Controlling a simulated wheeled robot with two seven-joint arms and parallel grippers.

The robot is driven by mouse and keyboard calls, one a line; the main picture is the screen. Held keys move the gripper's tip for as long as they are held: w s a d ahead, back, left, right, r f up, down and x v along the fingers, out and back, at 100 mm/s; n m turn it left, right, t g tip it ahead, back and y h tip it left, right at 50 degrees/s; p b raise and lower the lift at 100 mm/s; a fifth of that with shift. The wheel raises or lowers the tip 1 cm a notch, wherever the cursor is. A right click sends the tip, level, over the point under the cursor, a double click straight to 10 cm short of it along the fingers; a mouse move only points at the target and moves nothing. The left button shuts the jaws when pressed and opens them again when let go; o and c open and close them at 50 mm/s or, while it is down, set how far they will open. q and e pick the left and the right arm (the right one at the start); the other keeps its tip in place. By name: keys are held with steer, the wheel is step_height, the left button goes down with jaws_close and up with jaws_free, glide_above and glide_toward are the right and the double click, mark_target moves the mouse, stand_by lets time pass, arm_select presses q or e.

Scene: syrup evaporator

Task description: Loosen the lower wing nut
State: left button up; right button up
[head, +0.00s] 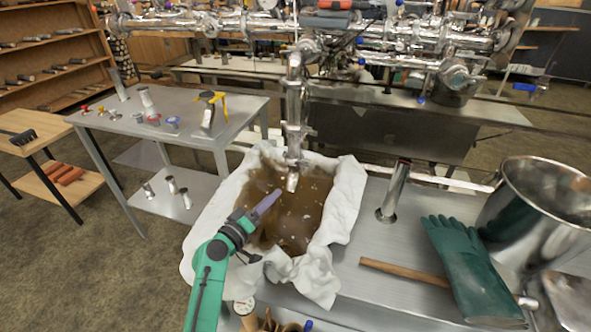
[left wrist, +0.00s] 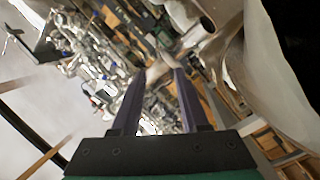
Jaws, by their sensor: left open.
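A shiny vertical pipe (head: 293,100) with clamped joints comes down from the overhead pipework and ends in a spout (head: 292,181) over the cloth-lined pan. The lower wing nut is too small to make out with certainty on the pipe's joints. My left gripper (head: 276,196) is over the pan, just left of and a little below the spout in the head view, apart from it. In the left wrist view the two purple fingers (left wrist: 160,73) are spread with a gap between them and hold nothing. My right gripper does not show.
The pan of brown liquid has a white cloth (head: 345,205) over its rim. A short upright metal tube (head: 395,190), a green glove (head: 463,265), a wooden handle (head: 405,272) and a steel pot (head: 540,215) are on the right. A side table (head: 185,105) stands left.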

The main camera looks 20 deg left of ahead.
mark_target(300, 170)
arm_select(q)
steer(key=x, duration=1.3)
steer(key=shift+d+r, duration=0.15)
steer(key=shift+d, duration=0.1)
jaws_close()
